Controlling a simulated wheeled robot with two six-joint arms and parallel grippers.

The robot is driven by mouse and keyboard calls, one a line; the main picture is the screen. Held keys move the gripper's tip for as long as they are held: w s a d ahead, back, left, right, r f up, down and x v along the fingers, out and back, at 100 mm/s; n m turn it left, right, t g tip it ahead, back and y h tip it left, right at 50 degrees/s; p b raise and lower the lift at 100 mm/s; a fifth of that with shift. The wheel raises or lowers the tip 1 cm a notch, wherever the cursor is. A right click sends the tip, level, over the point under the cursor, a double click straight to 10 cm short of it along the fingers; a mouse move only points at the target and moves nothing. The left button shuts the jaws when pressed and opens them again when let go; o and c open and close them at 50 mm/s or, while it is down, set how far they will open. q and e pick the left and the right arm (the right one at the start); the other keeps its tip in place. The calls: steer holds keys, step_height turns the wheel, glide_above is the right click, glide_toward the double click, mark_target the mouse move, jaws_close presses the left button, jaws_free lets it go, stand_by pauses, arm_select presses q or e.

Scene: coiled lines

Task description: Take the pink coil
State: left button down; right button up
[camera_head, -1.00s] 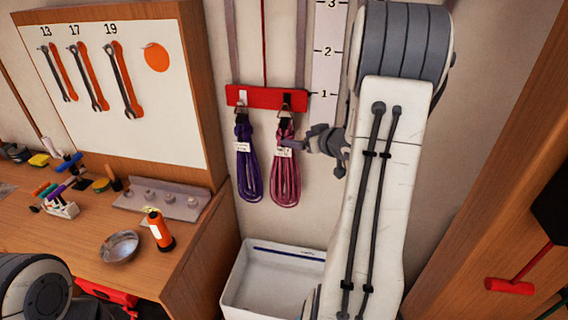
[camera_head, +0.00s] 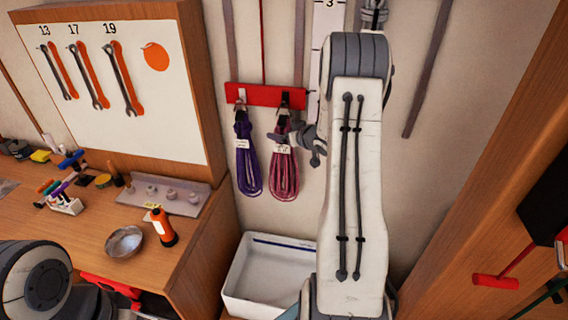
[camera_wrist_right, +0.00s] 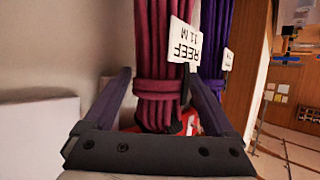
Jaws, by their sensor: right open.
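The pink coil (camera_head: 285,178) hangs from the right hook of a red rail (camera_head: 265,96) on the wall. Its bundle also shows in the right wrist view (camera_wrist_right: 157,45), with a white tag reading REEF 11 M upside down. My right gripper (camera_head: 290,138) is at the coil's upper part, partly hidden behind my own arm. In the right wrist view the open fingers (camera_wrist_right: 164,88) stand on either side of the pink bundle, near its wrapped band. My left gripper is not in view; only part of my left arm shows at lower left.
A purple coil (camera_head: 248,170) hangs close to the left of the pink one, also near a finger in the wrist view (camera_wrist_right: 214,35). A white bin (camera_head: 240,302) stands below the coils. A wooden workbench (camera_head: 95,235) with tools is at left.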

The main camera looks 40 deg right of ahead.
jaws_close()
steer(key=shift+r, duration=0.1)
steer(key=shift+r, duration=0.1)
